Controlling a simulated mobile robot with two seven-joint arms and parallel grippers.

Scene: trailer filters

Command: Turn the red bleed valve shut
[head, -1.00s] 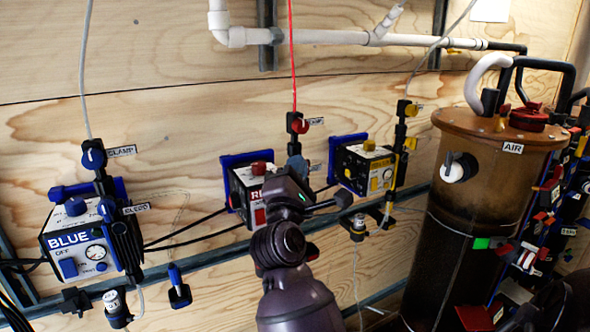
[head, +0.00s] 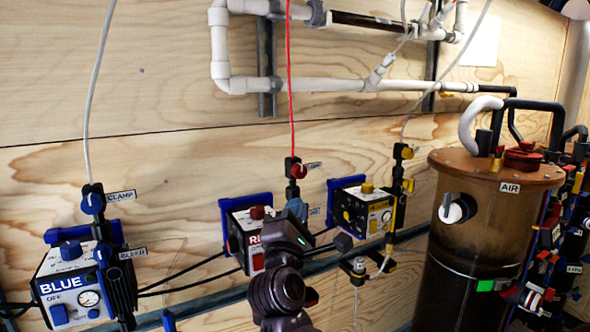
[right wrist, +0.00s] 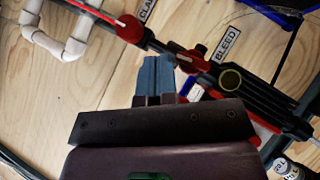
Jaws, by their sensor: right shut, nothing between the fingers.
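The red bleed valve (right wrist: 188,61) shows in the right wrist view as a red handle beside the BLEED label (right wrist: 226,44), on a dark fitting. My right gripper (right wrist: 155,62) is shut and empty, its blue-grey fingertips just left of that handle. I cannot tell whether they touch it. In the head view, the right gripper (head: 297,207) is in front of the red unit's fitting and hides the bleed valve. The red unit (head: 240,228) is partly covered by my right arm. My left gripper is out of view.
A red clamp valve (head: 298,171) sits above the gripper, with a red line rising from it. The blue unit (head: 66,285) is at left, the yellow unit (head: 365,212) close at right. A brown AIR tank (head: 480,225) stands further right.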

